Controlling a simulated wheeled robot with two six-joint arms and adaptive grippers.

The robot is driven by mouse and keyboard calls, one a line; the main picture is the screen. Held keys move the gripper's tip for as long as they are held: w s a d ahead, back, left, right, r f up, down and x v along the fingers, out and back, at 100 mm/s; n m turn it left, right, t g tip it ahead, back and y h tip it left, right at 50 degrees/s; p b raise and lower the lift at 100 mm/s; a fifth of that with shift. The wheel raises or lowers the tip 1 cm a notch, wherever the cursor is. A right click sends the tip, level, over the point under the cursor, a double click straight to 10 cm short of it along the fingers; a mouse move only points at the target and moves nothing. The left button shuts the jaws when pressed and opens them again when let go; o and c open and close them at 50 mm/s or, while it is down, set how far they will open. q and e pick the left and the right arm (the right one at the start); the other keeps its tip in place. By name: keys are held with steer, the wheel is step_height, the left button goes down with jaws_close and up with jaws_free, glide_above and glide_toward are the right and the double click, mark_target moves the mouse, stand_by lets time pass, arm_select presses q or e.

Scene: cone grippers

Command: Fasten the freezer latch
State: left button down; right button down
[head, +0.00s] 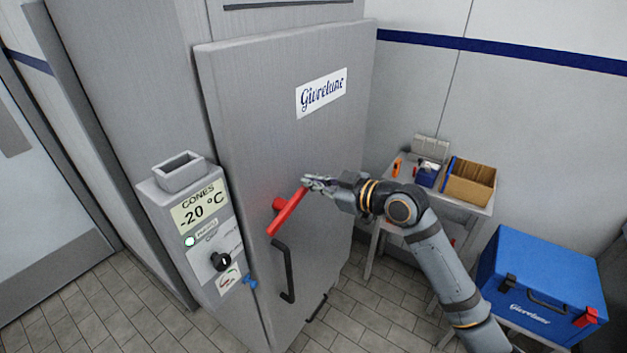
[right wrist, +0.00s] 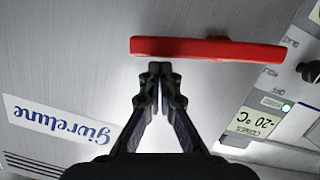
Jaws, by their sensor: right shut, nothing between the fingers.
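The freezer latch is a red bar (head: 288,213) on a short red hub on the grey freezer door (head: 290,150). In the head view it slants from lower left to upper right. My right gripper (head: 308,182) is shut and empty at the bar's upper right end. In the right wrist view the red bar (right wrist: 215,50) lies across the picture, just beyond the shut fingertips (right wrist: 158,68). I cannot tell whether the fingers touch it. A small blue piece (head: 250,283) sticks out beside the door's left edge. My left gripper is not in view.
A black door handle (head: 286,270) is below the latch. A control box (head: 205,225) with a -20 °C display and black knob stands left of the door. A small table (head: 400,215) with boxes and a blue cooler (head: 540,275) are at the right.

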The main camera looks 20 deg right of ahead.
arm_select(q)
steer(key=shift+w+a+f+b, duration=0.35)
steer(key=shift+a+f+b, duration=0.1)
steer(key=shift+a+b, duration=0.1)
arm_select(e)
steer(key=m, duration=0.1)
steer(key=f+m, duration=0.1)
steer(key=w+f, duration=0.1)
steer(key=shift+d+m+g+y, duration=0.3)
steer(key=shift+m+g+y, duration=0.1)
